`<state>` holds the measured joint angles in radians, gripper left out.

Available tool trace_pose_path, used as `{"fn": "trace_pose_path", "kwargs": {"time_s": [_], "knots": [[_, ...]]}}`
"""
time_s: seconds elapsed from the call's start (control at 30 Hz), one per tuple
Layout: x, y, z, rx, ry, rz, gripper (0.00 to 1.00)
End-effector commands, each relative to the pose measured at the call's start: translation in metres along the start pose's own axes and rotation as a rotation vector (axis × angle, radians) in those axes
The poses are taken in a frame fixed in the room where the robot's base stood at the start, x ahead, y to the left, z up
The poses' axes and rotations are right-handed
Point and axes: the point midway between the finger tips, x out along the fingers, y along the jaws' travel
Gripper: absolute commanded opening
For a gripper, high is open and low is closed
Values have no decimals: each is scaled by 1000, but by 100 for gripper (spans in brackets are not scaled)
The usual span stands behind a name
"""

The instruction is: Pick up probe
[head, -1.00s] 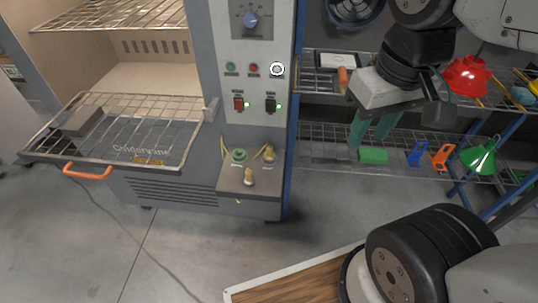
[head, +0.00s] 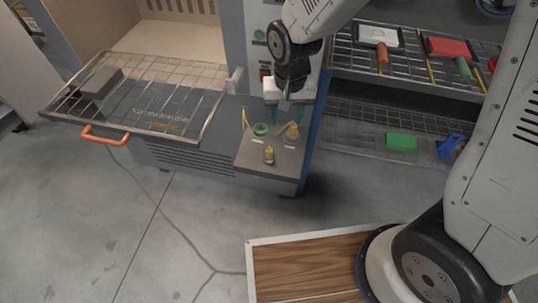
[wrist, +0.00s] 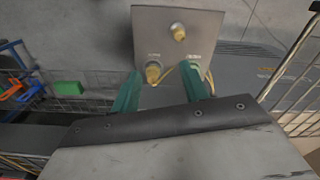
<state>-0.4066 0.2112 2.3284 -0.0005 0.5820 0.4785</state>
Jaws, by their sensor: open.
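A grey sloped panel (head: 247,158) on the front of the oven-like cabinet carries a green round fitting (head: 260,130) and two yellow knob-shaped fittings, one at the right (head: 293,132) and one at the front (head: 268,155). Thin yellow cables run by the back ones. I cannot tell which is the probe; the labels are too small. My gripper (head: 286,115) is open and empty, above the back of the panel, its teal fingers pointing down. In the wrist view, a yellow fitting (wrist: 153,72) shows between the fingers; the right finger seems to hide the green one.
A pulled-out wire rack (head: 190,100) with an orange handle (head: 105,138) stands to the left. Wire shelves (head: 400,70) with tools and a green block (head: 401,142) stand to the right.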

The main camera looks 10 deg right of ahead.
Motion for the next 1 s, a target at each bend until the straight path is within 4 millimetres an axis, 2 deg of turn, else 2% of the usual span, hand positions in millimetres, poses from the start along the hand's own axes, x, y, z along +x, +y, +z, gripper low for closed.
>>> {"fn": "trace_pose_path", "kwargs": {"time_s": [0.03,0.2,0.67,0.8,1.0], "knots": [[20,-11,0,-2,-12,6,45],[59,-33,0,10,-18,9,45],[111,-40,2,15,-20,10,45],[133,-42,4,15,-21,11,45],[149,-42,4,16,-18,9,45]]}}
